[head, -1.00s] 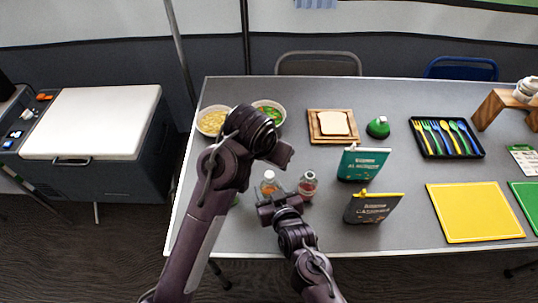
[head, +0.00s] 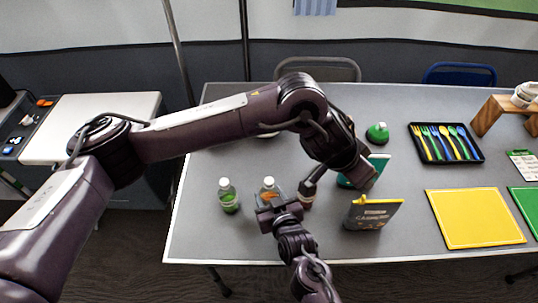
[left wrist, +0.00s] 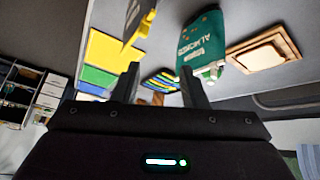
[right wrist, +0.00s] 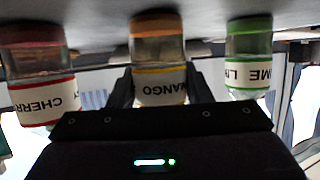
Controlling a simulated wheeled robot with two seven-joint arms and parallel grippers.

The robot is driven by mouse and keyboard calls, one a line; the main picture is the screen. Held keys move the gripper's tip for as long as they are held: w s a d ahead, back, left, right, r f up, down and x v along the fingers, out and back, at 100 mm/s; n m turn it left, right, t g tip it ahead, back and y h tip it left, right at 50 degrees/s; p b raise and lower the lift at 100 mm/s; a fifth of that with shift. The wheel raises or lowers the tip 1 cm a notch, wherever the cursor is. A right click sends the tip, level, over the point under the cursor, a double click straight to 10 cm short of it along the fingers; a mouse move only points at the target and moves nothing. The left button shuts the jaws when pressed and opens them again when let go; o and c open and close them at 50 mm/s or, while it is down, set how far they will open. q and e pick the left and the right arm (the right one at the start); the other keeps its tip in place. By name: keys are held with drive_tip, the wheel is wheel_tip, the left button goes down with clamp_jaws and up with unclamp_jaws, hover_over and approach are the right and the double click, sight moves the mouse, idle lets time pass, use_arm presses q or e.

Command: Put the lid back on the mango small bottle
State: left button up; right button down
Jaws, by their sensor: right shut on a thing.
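The mango small bottle (head: 268,190), with orange contents and a pale top, stands near the table's front edge. My right gripper (head: 279,205) is shut on it from the front. In the right wrist view, its MANGO label (right wrist: 161,86) is upside down between the fingers; the bottle's top is hidden. I cannot tell if a lid is on it. My left gripper is above the table, right of the bottle. In the left wrist view, its fingers (left wrist: 159,70) are apart with nothing visible between them. I cannot make out a loose lid anywhere.
The lime bottle (head: 229,200) stands left of the mango bottle. The cherry bottle (right wrist: 40,92) stands on its other side. A teal almonds bag (head: 380,162) and a grey bag (head: 372,214) with a yellow clip stand to the right. A yellow mat (head: 474,218) lies farther right.

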use_arm(q)
drive_tip(key=w+a+f+n+y, duration=0.2)
drive_tip(key=w+a+n+y, duration=0.1)
drive_tip(key=a, duration=0.6)
drive_tip(key=r+n+g+y, duration=0.2)
drive_tip(key=n+y, duration=0.1)
drive_tip(key=n, duration=0.1)
hover_over(269, 180)
drive_tip(key=shift+a+f, duration=0.1)
drive_tip(key=shift+s+f, duration=0.1)
drive_tip(key=shift+f, duration=0.05)
drive_tip(key=shift+f, duration=3.9)
drive_tip(key=shift+c, duration=0.5)
